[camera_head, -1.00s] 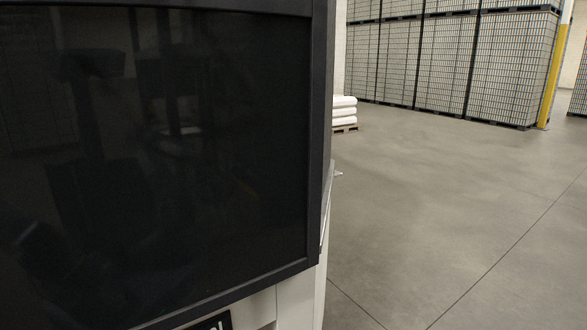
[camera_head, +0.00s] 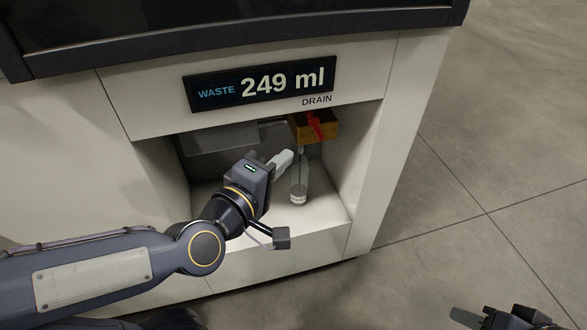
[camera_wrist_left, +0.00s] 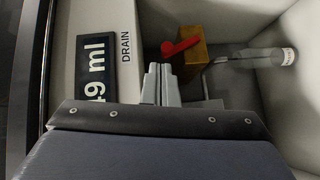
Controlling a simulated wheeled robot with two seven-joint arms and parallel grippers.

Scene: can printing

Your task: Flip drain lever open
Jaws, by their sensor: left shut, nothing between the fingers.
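The red drain lever (camera_head: 314,125) is on a brass-coloured valve block (camera_head: 327,127) under the DRAIN label, at the top of a recess in the white machine. The lever also shows in the left wrist view (camera_wrist_left: 181,46), slanting across the block. A clear bottle (camera_head: 299,186) stands upright below the valve. My left gripper (camera_head: 286,158) reaches into the recess. Its fingers are shut and empty, left of and below the valve. In the left wrist view the fingertips (camera_wrist_left: 160,70) are close to the lever; contact cannot be told. My right gripper (camera_head: 488,318) is partly cut off at lower right.
The waste display (camera_head: 260,83) reads 249 ml above the recess. A grey box (camera_head: 217,139) hangs in the recess's upper left. The recess's right wall (camera_head: 358,150) and floor (camera_head: 325,211) bound the space. Open grey floor (camera_head: 490,170) lies right of the machine.

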